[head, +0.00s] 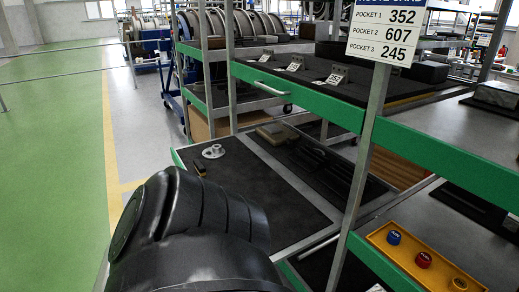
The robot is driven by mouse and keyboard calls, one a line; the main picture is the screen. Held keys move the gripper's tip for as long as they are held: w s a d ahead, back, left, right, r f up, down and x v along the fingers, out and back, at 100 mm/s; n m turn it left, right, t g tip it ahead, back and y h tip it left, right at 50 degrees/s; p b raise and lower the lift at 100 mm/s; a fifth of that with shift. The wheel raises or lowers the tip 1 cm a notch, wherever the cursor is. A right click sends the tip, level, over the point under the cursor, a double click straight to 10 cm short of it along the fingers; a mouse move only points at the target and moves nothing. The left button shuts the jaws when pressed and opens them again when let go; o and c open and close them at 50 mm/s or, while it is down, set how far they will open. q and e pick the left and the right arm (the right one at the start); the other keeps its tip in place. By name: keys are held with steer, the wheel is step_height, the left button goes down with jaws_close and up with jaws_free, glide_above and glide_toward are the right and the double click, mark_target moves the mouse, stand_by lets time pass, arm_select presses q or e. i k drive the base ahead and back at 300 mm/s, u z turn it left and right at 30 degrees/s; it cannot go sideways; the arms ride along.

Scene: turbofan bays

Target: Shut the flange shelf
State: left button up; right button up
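A dark-matted shelf (262,192) stands pulled out at the lower level of the green-and-grey rack, reaching left past the upper shelf. A pale round flange (213,151) lies on its far left part, with a small dark, yellow-edged piece (200,169) beside it. A black link of my arm covers the shelf's near left part and front edge. Neither gripper shows, and I cannot see anything touching the shelf.
Above it is an upper shelf (330,85) with a silver handle (270,88) and several tagged brackets. A grey post with a pocket sign (385,32) rises in front. A yellow tray (405,262) with coloured knobs is at lower right. Green floor (50,150) is clear at left.

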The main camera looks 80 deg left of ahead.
mark_target(303, 186)
steer(key=u, duration=4.6)
steer(key=i, duration=1.25)
steer(key=z, duration=3.95)
steer(key=i, duration=1)
